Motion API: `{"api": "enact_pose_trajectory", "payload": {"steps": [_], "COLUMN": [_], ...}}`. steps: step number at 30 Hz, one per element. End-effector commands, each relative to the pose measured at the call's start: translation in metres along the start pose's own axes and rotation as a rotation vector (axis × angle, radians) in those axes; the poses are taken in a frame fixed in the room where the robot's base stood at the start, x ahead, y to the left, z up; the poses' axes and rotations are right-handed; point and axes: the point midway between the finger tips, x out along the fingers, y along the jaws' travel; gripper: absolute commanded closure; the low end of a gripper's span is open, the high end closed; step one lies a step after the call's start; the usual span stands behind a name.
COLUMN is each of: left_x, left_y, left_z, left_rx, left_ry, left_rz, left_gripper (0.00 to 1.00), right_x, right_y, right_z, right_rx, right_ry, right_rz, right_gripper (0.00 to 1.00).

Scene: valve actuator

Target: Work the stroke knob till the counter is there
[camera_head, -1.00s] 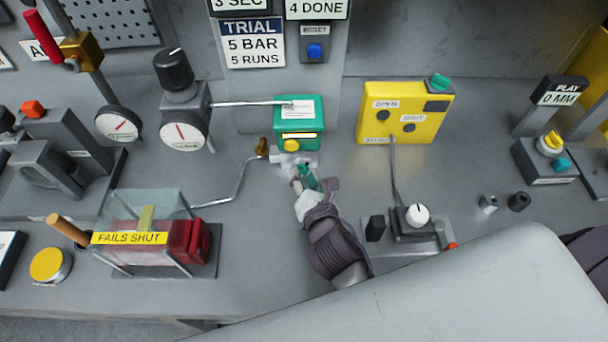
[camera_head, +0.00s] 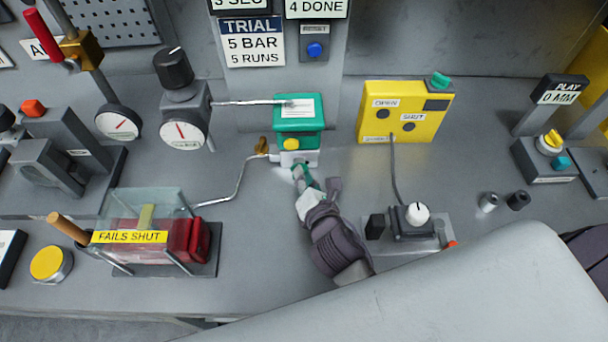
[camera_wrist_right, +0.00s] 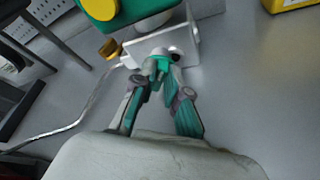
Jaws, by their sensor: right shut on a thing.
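My right gripper (camera_head: 304,174) reaches up to the white block (camera_head: 297,157) at the foot of a green box (camera_head: 300,108). In the right wrist view, its green-padded fingers (camera_wrist_right: 160,82) are shut on a small green-and-grey knob (camera_wrist_right: 159,66) at the front of that block. No label on the knob can be read. A yellow round part (camera_head: 291,143) sits on the box's front, above the block. The counter panel (camera_head: 317,8) reads "4 DONE". The trial sign (camera_head: 252,43) reads "5 BAR, 5 RUNS". My left gripper is not in view.
A red actuator under a clear cover (camera_head: 150,240), labelled "FAILS SHUT", stands further left. A yellow OPEN/SHUT box (camera_head: 400,112) and a white-knobbed unit (camera_head: 415,217) stand right. A blue button (camera_head: 315,50) is above.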

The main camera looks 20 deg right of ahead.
Motion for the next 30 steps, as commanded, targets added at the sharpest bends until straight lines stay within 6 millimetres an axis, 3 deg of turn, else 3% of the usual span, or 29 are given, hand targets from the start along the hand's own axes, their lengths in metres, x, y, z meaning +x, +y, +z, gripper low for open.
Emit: {"api": "enact_pose_trajectory", "payload": {"steps": [18,30], "left_x": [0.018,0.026], "left_y": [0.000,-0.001], "left_z": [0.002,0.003], "left_rx": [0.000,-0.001], "left_ry": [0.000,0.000], "left_rz": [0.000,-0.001], "left_gripper": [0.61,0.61], "right_x": [0.001,0.001], "right_y": [-0.009,-0.009], "right_z": [-0.003,-0.002], "right_rx": [0.391,0.508], "right_ry": [-0.001,-0.001], "right_rz": [0.162,0.210], "right_gripper": [1.00,1.00]}}
